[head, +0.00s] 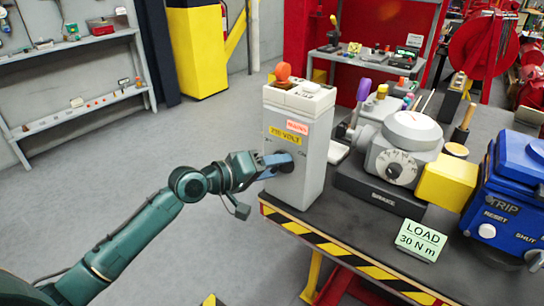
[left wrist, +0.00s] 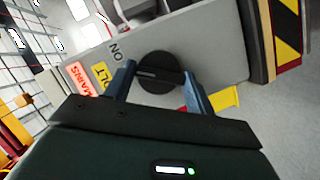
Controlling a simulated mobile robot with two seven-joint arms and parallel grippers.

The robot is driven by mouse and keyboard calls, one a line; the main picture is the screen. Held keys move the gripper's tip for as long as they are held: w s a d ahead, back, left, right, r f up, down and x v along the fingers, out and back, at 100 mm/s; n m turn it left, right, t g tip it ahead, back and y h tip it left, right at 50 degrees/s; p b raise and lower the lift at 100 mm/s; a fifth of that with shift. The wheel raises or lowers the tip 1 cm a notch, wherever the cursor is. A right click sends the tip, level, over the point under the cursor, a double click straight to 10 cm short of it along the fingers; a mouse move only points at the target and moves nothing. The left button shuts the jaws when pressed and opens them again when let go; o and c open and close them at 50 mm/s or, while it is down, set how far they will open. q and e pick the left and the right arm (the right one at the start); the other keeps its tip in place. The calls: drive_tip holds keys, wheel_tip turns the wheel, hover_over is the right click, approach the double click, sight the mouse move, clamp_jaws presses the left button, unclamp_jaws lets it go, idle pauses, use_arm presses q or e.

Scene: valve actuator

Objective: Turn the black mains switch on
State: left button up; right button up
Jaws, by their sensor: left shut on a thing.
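The black mains switch (left wrist: 157,66) is a round knob on the side of a grey box (head: 312,165) at the table's left corner. The box carries a red "MAINS" label (head: 297,128) and a yellow volt label (head: 285,136). My left gripper (head: 277,162) reaches the knob from the left. In the left wrist view its two blue fingers are shut on the knob, one at each side. An "ON" mark (left wrist: 116,49) shows beside the knob. In the head view the gripper hides most of the knob. My right gripper is out of view.
A grey valve actuator (head: 401,150) with a dial stands right of the box, beside a yellow block (head: 446,183). A blue unit (head: 510,205) and a "LOAD 30 N m" sign (head: 418,240) are farther right.

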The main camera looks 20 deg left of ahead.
use_arm(q)
drive_tip(key=shift+m+y+p, duration=0.4)
drive_tip(key=shift+m+p, duration=0.3)
drive_tip(key=shift+p, duration=0.25)
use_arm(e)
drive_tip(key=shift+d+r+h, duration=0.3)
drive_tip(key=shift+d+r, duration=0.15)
use_arm(q)
drive_tip(key=o, duration=1)
drive_tip(key=shift+b+v, duration=0.85)
drive_tip(key=shift+v, duration=5.75)
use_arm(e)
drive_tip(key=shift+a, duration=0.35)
